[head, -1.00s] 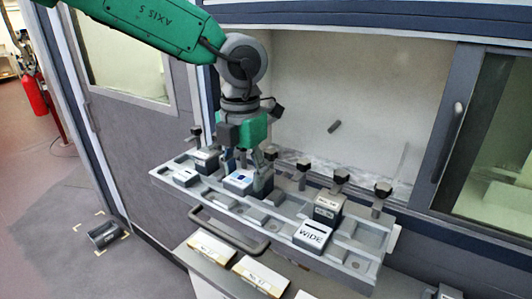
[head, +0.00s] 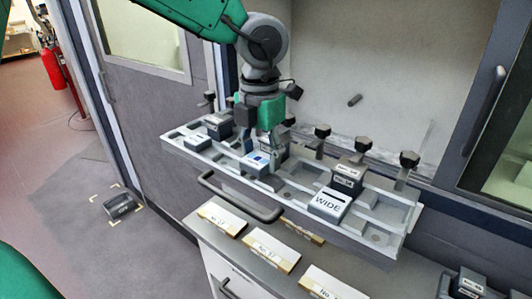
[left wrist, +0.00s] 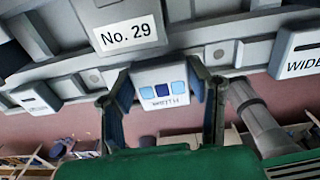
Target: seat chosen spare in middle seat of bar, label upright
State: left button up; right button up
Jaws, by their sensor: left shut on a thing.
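My left gripper (head: 264,160) is shut on a pale block (head: 255,164), low at the middle of the long grey bar (head: 374,248). In the left wrist view, the block (left wrist: 160,74) shows a white label with blue squares between the fingers (left wrist: 168,98). Its lettering reads upside down in that view. A grey block labelled No. 29 (left wrist: 128,33) sits just beyond it. I cannot tell whether the held block rests fully in a seat; its underside is hidden. My right gripper is not in view.
A WIDE block (head: 328,204) and a numbered block (head: 347,178) sit right on the bar; more sit left. Black knobs (head: 363,144) line its back. A handle (head: 240,200) juts in front. Numbered cards (head: 270,249) lie on the counter. A dark block (head: 118,206) lies on the floor.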

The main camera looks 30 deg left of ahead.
aim_at(254, 153)
pick_arm(q)
jog(key=shift+a+f, duration=0.8)
jog(key=shift+a, duration=0.3)
jog(key=shift+w+d, duration=0.1)
jog(key=shift+d, duration=0.5)
jog(key=o, duration=1.3)
jog(key=shift+r, duration=0.1)
jog(key=shift+c, duration=0.2)
jog(key=shift+a, duration=0.4)
jog(key=r, duration=1.1)
jog(key=shift+d, duration=0.25)
jog(key=shift+a+r, duration=0.3)
jog(key=shift+r, duration=0.1)
jog(key=shift+d, duration=0.15)
